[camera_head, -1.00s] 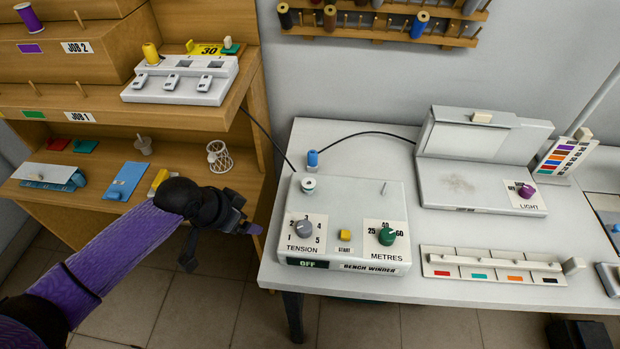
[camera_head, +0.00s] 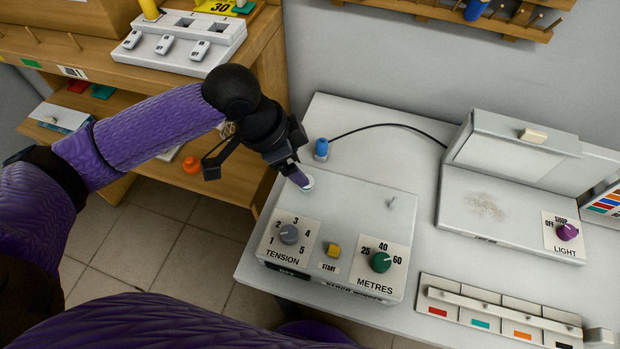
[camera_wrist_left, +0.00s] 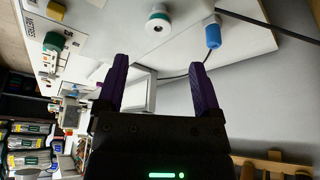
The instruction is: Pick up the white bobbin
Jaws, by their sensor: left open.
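The white bobbin (camera_head: 308,183) sits at the back left corner of the white bench winder (camera_head: 345,200), partly covered by my left fingertip in the head view. My left gripper (camera_head: 298,178) is over that corner, beside the bobbin. In the left wrist view the left gripper (camera_wrist_left: 160,80) is open, with nothing between its purple fingers. My right gripper is not in view.
A blue capped post (camera_head: 321,148) stands just behind the winder, close to the left gripper. The winder has a tension knob (camera_head: 289,234), a yellow start button (camera_head: 333,250) and a green metres knob (camera_head: 380,262). A light box (camera_head: 510,190) stands to the right.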

